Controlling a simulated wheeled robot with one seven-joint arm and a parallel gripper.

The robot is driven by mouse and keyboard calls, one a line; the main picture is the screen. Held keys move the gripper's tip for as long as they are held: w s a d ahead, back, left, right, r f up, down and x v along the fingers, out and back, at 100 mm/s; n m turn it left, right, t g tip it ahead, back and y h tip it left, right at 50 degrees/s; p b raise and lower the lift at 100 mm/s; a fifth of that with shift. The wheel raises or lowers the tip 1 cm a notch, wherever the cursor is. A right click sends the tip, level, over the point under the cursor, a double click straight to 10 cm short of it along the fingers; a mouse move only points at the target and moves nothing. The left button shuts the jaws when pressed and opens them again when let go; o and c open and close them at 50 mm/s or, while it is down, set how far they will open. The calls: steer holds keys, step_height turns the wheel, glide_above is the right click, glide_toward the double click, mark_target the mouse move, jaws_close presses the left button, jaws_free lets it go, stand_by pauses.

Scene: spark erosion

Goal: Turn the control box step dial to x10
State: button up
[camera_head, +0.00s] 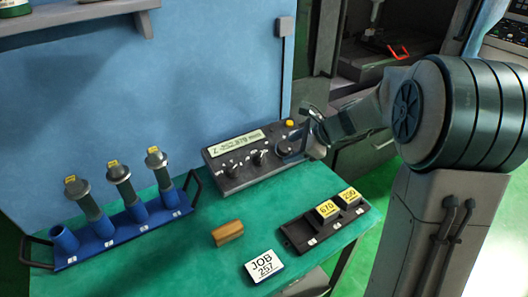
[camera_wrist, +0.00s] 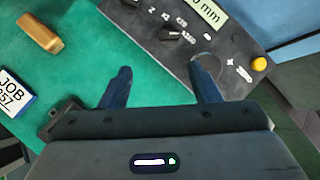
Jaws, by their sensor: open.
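The dark control box (camera_head: 240,180) stands at the back of the green bench, and its lit readout (camera_head: 238,143) shows a Z value in mm. The step dial (camera_head: 257,158) is the black middle knob; in the wrist view the step dial (camera_wrist: 171,33) has small "x" labels beside it. I cannot tell surely which mark it points at. My gripper (camera_wrist: 161,72) is open and empty above the box's front edge, with the dial beyond and between its fingertips, apart from them. The right finger partly hides the round handwheel (camera_wrist: 208,62).
A yellow button (camera_wrist: 259,64) sits on the box. A wooden block (camera_head: 227,232), a JOB 257 card (camera_head: 263,266) and a dark tray (camera_head: 300,238) with yellow-labelled pieces lie in front. A blue rack (camera_head: 118,232) with several holders stands left. The blue wall is behind.

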mark_target(262, 157)
steer(key=shift+m, duration=0.6)
steer(key=x, duration=0.5)
steer(key=w+x, duration=0.1)
steer(key=x, duration=0.8)
steer(key=shift+w+p, duration=0.4)
steer(key=c, duration=0.9)
